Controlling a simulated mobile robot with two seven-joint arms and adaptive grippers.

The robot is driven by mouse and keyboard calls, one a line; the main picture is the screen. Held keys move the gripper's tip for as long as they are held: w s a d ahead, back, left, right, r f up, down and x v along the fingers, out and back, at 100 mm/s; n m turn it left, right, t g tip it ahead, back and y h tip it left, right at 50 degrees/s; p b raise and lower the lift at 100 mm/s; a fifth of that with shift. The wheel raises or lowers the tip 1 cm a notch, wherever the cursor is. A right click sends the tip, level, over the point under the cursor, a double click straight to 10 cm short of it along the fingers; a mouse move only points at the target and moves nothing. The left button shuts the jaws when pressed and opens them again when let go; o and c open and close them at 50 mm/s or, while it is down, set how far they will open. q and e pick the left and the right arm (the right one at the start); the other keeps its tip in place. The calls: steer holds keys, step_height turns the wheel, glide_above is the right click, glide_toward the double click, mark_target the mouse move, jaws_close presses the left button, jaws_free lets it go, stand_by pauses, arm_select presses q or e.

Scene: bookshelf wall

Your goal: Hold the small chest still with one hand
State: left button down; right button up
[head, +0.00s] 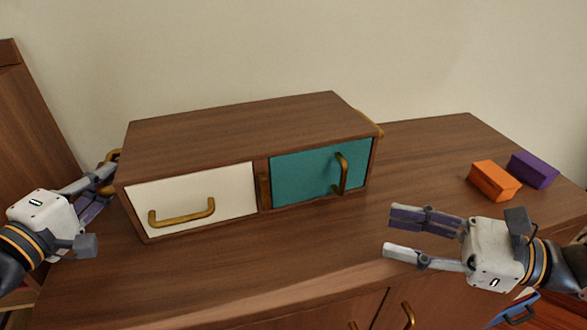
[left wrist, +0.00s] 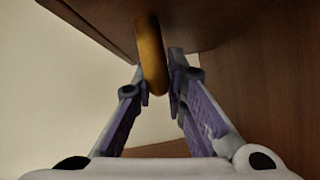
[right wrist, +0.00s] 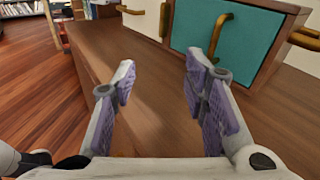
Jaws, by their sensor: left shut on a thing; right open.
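The small chest (head: 235,125) is a brown wooden box on a wooden cabinet top. Its front has a white drawer (head: 195,191) at left and a teal door (head: 305,180) at right, each with a brass handle. My left gripper (head: 112,172) is at the chest's left side. In the left wrist view its fingers (left wrist: 160,85) are shut on the brass side handle (left wrist: 151,55). My right gripper (head: 393,232) is open and empty, in front of the chest and to the right. The teal door also shows in the right wrist view (right wrist: 262,45), ahead of the open fingers (right wrist: 160,80).
An orange block (head: 494,181) and a purple block (head: 534,169) lie on the cabinet top (head: 430,150) at right. A brass handle shows on the chest's right side. Cabinet doors with brass handles are below the front edge. The top before the chest is clear.

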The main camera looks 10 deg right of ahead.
steer(key=s+a+f+n+g+h, duration=0.2)
steer(key=s+f+n+g, duration=0.2)
steer(key=s+f+g, duration=0.3)
steer(key=s+a+f+n+g+h, duration=0.2)
steer(key=s+f+n+g, duration=0.3)
steer(key=s, duration=0.6)
step_height(320, 180, down, 3)
steer(key=shift+s+a+r+n+g, duration=0.1)
steer(key=shift+s+a+n+g, duration=0.15)
steer(key=shift+g, duration=0.95)
